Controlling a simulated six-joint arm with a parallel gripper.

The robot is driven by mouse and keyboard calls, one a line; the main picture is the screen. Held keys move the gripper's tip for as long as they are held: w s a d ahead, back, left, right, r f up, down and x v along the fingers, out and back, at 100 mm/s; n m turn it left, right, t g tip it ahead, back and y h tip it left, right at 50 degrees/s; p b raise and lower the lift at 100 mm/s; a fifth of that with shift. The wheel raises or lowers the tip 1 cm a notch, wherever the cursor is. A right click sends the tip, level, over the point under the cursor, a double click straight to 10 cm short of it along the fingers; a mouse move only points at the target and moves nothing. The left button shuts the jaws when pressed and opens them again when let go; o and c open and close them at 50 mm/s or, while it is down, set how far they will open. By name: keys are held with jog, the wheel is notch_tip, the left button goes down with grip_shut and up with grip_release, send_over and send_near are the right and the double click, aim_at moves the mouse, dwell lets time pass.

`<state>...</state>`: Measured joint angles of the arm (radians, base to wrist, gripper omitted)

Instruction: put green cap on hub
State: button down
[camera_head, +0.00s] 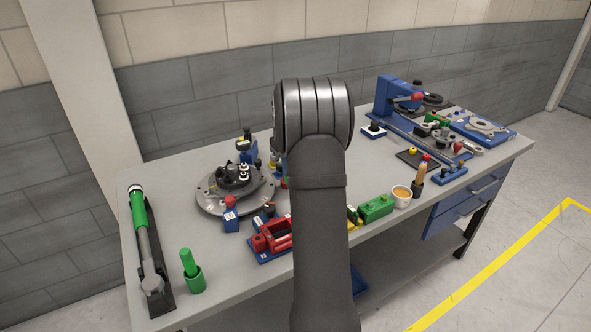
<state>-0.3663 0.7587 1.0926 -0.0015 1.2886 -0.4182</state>
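My arm rises through the middle of the head view, and my gripper is not visible. A round grey disc fixture (207,203) lies on the left part of the bench. A dark raised centre (233,178) with several small light and black parts stands on it; this may be the hub. I cannot tell for sure which green thing is the cap. A green cylindrical piece (188,262) stands upright in a green cup (195,281) near the bench's front left. A green block (376,208) lies right of my arm.
A green-handled tool (146,232) lies on a black holder at the left edge. Red parts on a blue tray (270,253) sit near the front edge. A white cup (401,196) stands right of my arm. A blue press (390,97) and several fixtures crowd the right end.

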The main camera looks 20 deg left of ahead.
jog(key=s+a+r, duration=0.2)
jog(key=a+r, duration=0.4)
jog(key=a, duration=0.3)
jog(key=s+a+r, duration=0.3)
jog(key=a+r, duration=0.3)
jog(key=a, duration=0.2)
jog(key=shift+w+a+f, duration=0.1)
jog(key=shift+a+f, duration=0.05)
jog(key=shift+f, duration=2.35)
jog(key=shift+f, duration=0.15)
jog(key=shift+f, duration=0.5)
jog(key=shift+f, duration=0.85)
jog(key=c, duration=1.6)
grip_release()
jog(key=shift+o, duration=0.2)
